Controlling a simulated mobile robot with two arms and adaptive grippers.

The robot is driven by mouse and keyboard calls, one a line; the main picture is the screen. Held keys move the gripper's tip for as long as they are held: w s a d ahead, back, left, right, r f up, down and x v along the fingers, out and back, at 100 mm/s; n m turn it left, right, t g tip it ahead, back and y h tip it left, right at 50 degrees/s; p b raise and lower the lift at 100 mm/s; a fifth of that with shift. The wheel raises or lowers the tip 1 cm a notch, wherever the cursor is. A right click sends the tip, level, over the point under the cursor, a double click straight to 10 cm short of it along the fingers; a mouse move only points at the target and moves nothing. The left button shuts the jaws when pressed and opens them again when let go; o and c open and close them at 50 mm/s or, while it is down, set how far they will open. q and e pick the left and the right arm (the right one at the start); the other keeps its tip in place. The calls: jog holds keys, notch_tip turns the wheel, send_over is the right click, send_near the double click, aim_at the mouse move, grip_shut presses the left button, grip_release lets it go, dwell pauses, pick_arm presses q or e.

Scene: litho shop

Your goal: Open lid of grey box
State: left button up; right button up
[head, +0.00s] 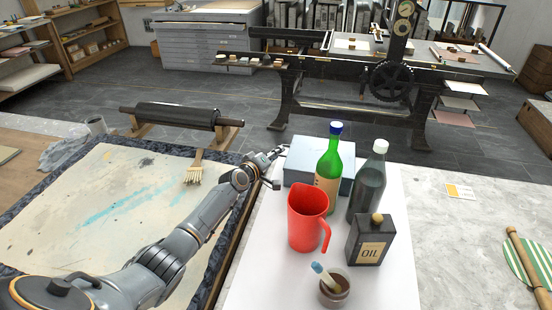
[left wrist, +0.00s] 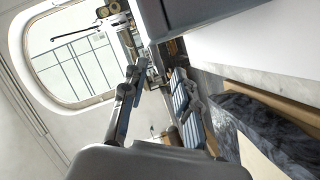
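The grey box (head: 300,160) sits on the white sheet toward the back, with its lid closed as far as I can see. The green bottle and red pitcher hide part of its front. My left gripper (head: 275,163) is at the box's left side, close to its upper edge; I cannot tell whether it touches. In the left wrist view the gripper (left wrist: 157,95) has its fingers apart with nothing between them, and the box (left wrist: 195,14) shows at the top. My right gripper is not in view.
In front of the box stand a green bottle (head: 328,165), a dark bottle (head: 368,190), a red pitcher (head: 304,222), an oil can (head: 369,246) and a cup with a brush (head: 334,291). An ink roller (head: 175,115) lies at the left. The grey tabletop is mostly clear on the right.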

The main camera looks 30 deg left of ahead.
pick_arm(q)
jog(key=shift+w, duration=0.4)
grip_shut()
